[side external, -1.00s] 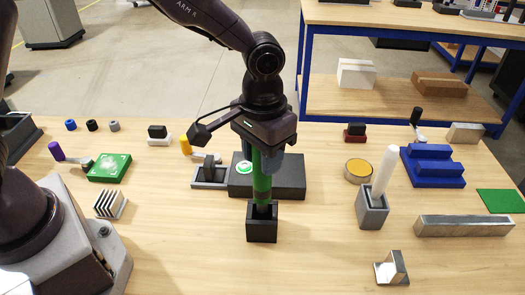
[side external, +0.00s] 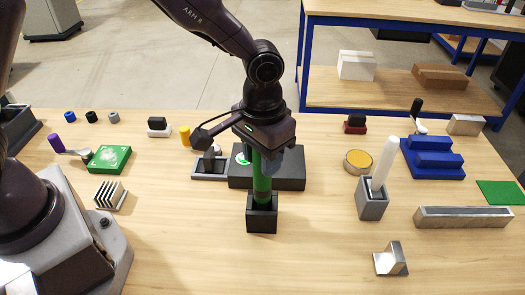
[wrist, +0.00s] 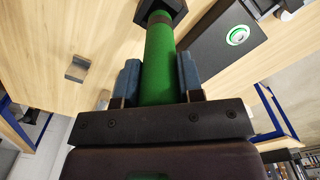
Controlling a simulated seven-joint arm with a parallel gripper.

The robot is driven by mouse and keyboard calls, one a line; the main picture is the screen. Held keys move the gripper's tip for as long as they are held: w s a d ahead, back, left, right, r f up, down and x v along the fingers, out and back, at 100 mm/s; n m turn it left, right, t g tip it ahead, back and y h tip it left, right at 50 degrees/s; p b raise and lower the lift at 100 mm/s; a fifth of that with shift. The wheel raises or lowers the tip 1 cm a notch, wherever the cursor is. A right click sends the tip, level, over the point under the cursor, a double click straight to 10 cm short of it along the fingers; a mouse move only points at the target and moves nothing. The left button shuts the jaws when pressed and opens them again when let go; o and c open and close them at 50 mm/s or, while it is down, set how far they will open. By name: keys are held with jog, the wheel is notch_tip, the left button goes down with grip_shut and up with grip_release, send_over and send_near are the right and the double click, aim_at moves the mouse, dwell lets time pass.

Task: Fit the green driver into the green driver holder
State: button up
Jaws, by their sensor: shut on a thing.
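The green driver (side external: 262,180) stands upright below my gripper (side external: 262,158) in the side view. My gripper is shut on it; in the wrist view the green driver (wrist: 158,62) lies between the two blue-grey fingers of my gripper (wrist: 160,80). The driver's lower end meets the mouth of a small black square holder (side external: 262,217) on the table. The tip is hidden inside or behind the holder's rim, so its depth is hard to tell. The holder (wrist: 160,10) also shows at the top of the wrist view.
A dark box with a green button (side external: 288,180) stands just behind the holder. A grey holder with a white stick (side external: 372,200) is to the right, with a metal bracket (side external: 391,262) in front.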

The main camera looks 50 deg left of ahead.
jog(key=shift+f, duration=2.1)
jog(key=o, duration=1.2)
notch_tip(320, 180, up, 13)
jog(key=shift+f, duration=0.1)
